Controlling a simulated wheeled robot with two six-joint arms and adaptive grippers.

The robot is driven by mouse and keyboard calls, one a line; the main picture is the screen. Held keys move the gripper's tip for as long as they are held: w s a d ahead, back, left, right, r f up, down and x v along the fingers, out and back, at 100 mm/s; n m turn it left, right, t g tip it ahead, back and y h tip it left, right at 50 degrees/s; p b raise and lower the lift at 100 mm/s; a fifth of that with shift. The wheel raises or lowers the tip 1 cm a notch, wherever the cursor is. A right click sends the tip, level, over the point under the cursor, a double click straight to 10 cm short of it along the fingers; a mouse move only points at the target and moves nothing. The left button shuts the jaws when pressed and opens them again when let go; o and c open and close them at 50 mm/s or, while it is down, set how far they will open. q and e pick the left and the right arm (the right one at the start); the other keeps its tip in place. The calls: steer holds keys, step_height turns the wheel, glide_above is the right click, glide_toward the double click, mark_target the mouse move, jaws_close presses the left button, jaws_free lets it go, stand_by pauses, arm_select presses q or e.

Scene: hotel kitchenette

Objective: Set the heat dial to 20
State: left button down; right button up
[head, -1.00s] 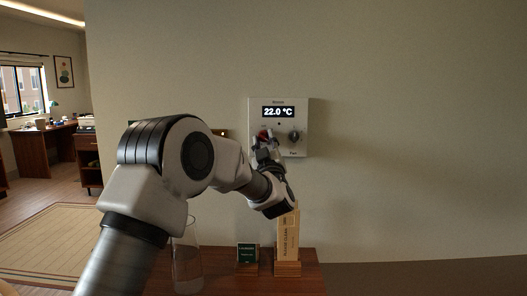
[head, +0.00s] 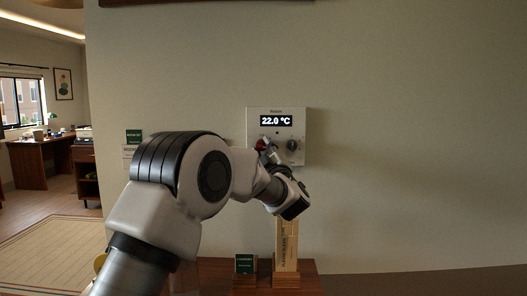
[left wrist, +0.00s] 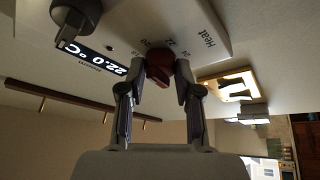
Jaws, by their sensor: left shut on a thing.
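The white thermostat panel (head: 253,128) is on the wall in the head view, and its dark display (head: 276,121) reads 22.0 °C. The red heat dial (head: 260,144) is at the panel's lower left, partly hidden by my left gripper (head: 267,155). In the left wrist view, the left gripper (left wrist: 158,78) has its two fingers shut on the heat dial (left wrist: 158,66), one on each side. The "Heat" label and small scale numbers show beside the dial; the exact setting is too small to read. My right gripper is not in view.
A dark fan dial (head: 292,145) sits right of the heat dial. Below are a wooden counter (head: 310,282), a small green sign (head: 245,264) and an upright wooden piece (head: 287,245). The wall to the right is clear.

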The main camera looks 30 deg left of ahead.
arm_select(q)
steer(key=c, duration=0.8)
jaws_free()
steer(key=v, duration=1.2)
